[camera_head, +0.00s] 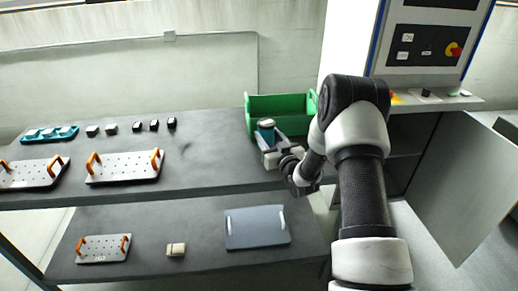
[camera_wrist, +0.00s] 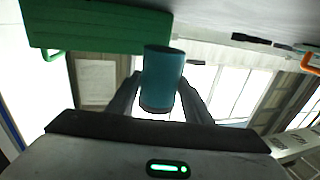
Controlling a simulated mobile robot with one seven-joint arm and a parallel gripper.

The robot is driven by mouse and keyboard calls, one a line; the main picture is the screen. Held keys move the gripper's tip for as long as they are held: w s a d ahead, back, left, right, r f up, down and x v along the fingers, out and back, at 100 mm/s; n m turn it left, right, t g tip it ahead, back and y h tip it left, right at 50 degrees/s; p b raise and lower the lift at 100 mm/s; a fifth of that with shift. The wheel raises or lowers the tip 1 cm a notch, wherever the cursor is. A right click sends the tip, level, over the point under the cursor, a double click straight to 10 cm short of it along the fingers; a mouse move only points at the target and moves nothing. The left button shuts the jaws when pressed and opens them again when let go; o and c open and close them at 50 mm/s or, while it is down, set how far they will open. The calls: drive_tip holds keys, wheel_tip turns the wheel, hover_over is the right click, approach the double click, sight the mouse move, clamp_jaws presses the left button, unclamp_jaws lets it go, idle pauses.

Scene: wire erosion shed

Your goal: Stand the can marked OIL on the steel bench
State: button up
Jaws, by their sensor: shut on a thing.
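A teal can (camera_head: 266,124) with a darker end is in my gripper (camera_head: 268,142), in front of the green bin. In the wrist view the can (camera_wrist: 163,72) sits between the two fingers of my gripper (camera_wrist: 163,95), which are shut on it. No marking on the can is legible. The grey bench (camera_head: 215,150) extends below and to the left of the can. The can looks roughly upright in the head view. I cannot tell whether its lower end touches the bench top, as my gripper hides it.
A green bin (camera_head: 283,107) stands close behind the can. Several small dark blocks (camera_head: 154,125), a teal tray (camera_head: 50,134) and perforated plates with orange handles (camera_head: 125,167) lie to the left. The bench middle is clear. A lower shelf holds a grey board (camera_head: 257,228).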

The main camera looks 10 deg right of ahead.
drive_tip(key=shift+f, duration=2.75)
drive_tip(key=shift+f+b, duration=0.25)
drive_tip(key=shift+b, duration=0.2)
drive_tip(key=o, duration=1.3)
drive_tip(key=shift+r, duration=0.1)
